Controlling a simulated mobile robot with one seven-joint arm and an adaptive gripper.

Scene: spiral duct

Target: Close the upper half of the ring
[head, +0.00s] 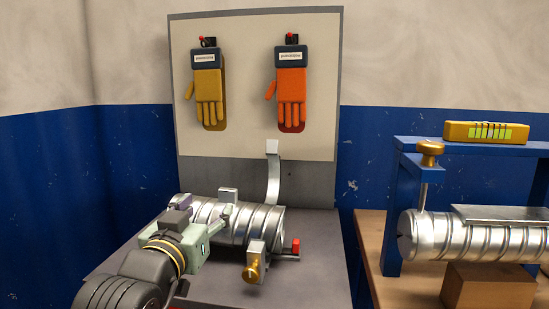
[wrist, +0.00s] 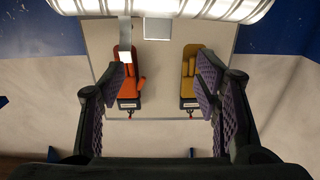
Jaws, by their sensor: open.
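The spiral duct (head: 265,222) lies on the grey bench; its side crosses the top of the wrist view (wrist: 190,8). The ring's upper half (head: 273,180) is a curved silver strip with a square end, standing up behind the duct's right part, swung open. In the wrist view, the strip (wrist: 125,30) overlaps the orange glove. A brass knob (head: 252,272) and silver block (head: 256,250) sit at the duct's front. My gripper (head: 208,212) is over the duct's left part, left of the strip. In the wrist view, my gripper (wrist: 160,78) is open and empty between its purple pads.
A small silver block (head: 228,194) stands by the duct near my gripper. A red-tipped peg (head: 295,246) is at the duct's right end. A back panel (head: 245,70) holds two gloves. A blue frame (head: 392,215) with another duct stands right.

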